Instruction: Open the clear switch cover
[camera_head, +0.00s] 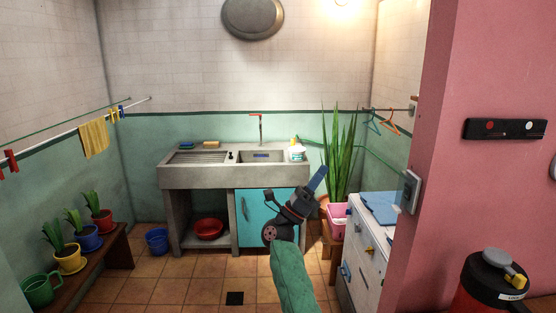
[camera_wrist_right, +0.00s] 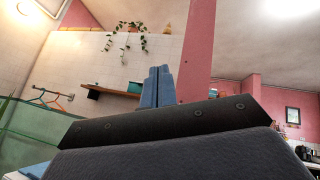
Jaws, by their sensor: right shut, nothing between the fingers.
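The clear switch cover (camera_head: 408,191) is a small see-through box over a switch on the end of the pink wall, right of centre in the head view. It looks closed, though it is small and its lid is hard to make out. My right gripper (camera_head: 319,178) is left of the cover, apart from it, with its blue fingers pointing up and to the right. In the right wrist view its fingers (camera_wrist_right: 158,86) are pressed together, with nothing between them. The cover does not show clearly in that view. My left gripper is out of view.
The pink wall (camera_head: 492,175) borders the cover on the right. A white washer-like appliance (camera_head: 368,245) stands below and left of it. A red container with a black lid (camera_head: 492,275) is at bottom right. A sink counter (camera_head: 205,178) and plant (camera_head: 340,150) are behind.

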